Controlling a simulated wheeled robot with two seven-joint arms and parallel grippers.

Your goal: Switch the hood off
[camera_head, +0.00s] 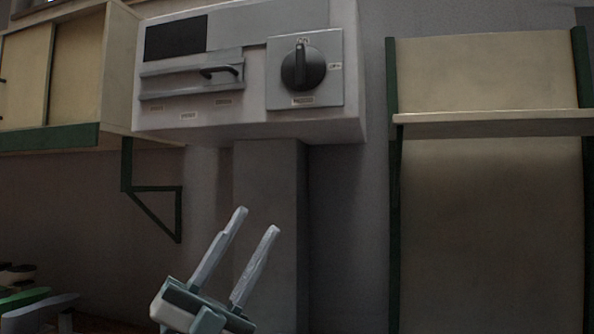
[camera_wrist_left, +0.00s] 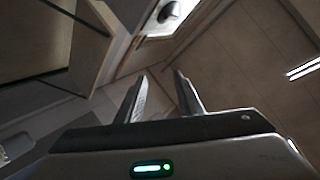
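The hood's control box (camera_head: 250,125) is a pale box on a grey column. On its right side is a square grey plate (camera_head: 325,85) with a round black knob (camera_head: 302,68). The knob's handle stands upright, toward a small label at the top that appears to read ON; another label sits at the right. My left gripper (camera_head: 257,218) is below the box, open and empty, its fingers pointing up and to the right. In the left wrist view the knob (camera_wrist_left: 169,12) shows at the top, beyond the open fingers. My right gripper is not in view.
Left of the knob plate is a panel with a black handle (camera_head: 220,71). A cabinet with a green lower edge (camera_head: 50,138) and a green bracket (camera_head: 152,188) are at the left. A shelf (camera_head: 490,123) is at the right. The space between gripper and box looks clear.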

